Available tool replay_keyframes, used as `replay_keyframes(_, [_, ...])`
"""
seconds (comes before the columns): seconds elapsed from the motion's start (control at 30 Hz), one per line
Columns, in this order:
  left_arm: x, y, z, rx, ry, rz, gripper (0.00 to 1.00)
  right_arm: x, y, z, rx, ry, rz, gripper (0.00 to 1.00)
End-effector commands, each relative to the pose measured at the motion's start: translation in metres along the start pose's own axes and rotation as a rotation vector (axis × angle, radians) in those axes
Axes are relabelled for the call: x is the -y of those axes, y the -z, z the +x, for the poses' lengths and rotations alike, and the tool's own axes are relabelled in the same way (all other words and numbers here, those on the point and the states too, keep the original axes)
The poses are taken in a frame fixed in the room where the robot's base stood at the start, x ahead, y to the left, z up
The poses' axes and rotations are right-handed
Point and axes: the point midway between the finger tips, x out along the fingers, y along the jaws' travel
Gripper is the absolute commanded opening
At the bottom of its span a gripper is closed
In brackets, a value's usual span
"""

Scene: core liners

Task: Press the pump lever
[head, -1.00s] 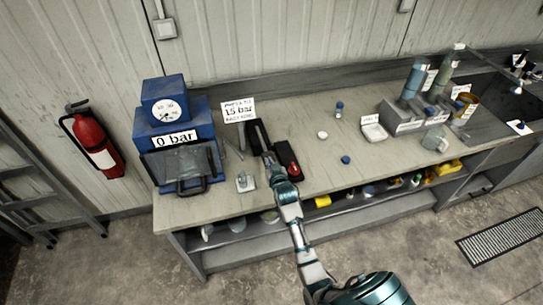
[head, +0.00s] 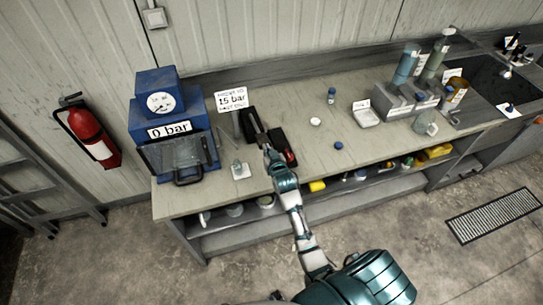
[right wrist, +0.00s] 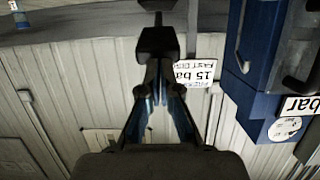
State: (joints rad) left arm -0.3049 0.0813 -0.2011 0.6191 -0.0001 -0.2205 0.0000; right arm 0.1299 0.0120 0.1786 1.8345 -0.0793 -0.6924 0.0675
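A blue press (head: 145,125) with a round gauge (head: 161,102) and a "0 bar" label (head: 169,130) stands at the left of the bench. I cannot tell which part is the pump lever. My right gripper (head: 262,138) is over the bench, right of the press and beside a dark case. In the right wrist view its fingers (right wrist: 158,68) close together, with a black block (right wrist: 157,40) at their tips; I cannot tell whether they grip it. My left gripper is not in view.
A "15 bar" sign (head: 231,100) stands behind the gripper. A small pale block (head: 240,171) and a dark case with red (head: 290,157) flank it. A white disc (head: 315,121) and blue cap (head: 338,145) lie right. The front bench edge is mostly clear.

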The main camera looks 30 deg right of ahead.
Motion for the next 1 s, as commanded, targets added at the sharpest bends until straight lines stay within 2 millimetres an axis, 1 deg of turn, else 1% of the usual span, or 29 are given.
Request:
replay_keyframes(0.03, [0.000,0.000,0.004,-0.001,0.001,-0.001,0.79,0.001,-0.003,-0.012,-0.002,0.001,0.000,0.00])
replay_keyframes(0.1, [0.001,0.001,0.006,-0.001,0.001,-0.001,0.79,0.001,-0.003,-0.026,-0.003,0.001,0.000,0.00])
replay_keyframes(0.2, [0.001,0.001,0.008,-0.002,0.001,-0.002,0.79,0.001,-0.002,-0.043,-0.005,0.002,0.000,0.00])
replay_keyframes(0.33, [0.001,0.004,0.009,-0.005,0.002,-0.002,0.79,0.002,-0.001,-0.058,-0.007,0.002,0.001,0.00])
replay_keyframes(0.5, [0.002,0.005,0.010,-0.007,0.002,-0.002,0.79,0.002,0.000,-0.065,-0.008,0.002,0.001,0.00])
replay_keyframes(1.0, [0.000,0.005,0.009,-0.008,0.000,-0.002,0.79,0.002,0.000,-0.064,-0.009,0.003,0.001,0.00])
